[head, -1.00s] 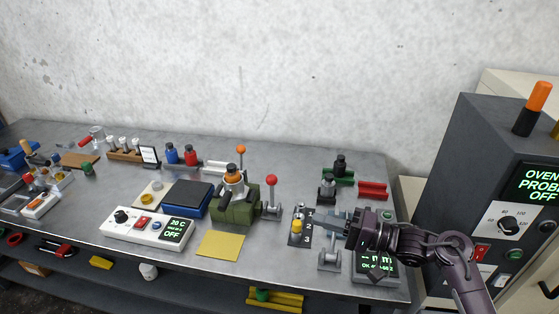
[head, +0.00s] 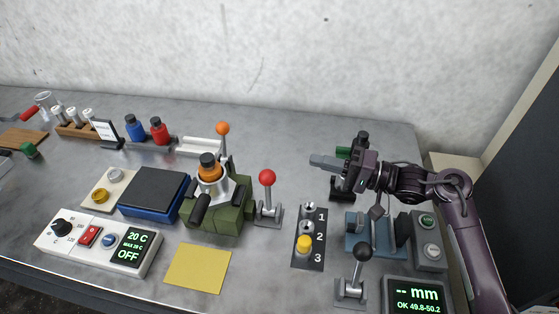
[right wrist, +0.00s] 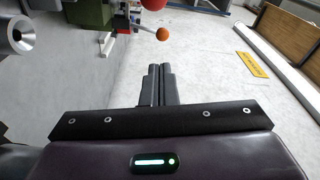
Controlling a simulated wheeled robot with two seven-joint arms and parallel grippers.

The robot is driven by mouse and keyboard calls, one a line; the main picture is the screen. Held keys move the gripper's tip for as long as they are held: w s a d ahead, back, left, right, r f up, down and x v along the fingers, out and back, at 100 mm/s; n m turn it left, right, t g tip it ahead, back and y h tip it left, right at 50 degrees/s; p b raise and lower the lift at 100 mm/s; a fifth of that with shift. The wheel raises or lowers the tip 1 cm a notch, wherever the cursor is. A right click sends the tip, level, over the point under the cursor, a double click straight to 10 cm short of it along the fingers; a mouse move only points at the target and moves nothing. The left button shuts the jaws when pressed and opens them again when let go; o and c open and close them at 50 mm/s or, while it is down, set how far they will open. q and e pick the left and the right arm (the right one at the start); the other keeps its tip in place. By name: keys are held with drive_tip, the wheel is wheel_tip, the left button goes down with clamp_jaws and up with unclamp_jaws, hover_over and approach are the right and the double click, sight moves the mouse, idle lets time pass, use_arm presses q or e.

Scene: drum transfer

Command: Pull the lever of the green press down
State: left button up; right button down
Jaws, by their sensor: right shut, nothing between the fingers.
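The green press (head: 232,214) stands on the bench in the middle of the head view, with an orange and black top piece and a black handle at its front. An upright lever with a red ball (head: 267,178) stands at its right side on a grey base. A lever with an orange ball (head: 222,128) rises behind it. My right gripper (head: 313,160) is shut and empty, right of the red ball and apart from it, fingers pointing left. In the right wrist view, the red ball (right wrist: 152,4) and orange ball (right wrist: 163,34) show beyond the fingertips. My left gripper is out of view.
A numbered panel (head: 310,236) with a yellow knob and a black-ball lever (head: 363,252) stand in front of my right arm. A blue scale (head: 155,195) and a white control box (head: 98,243) are left of the press.

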drive_tip(key=p, duration=0.4)
hover_over(268, 193)
drive_tip(key=w+d, duration=0.3)
drive_tip(key=shift+a+f, duration=0.25)
drive_tip(key=shift+f, duration=0.15)
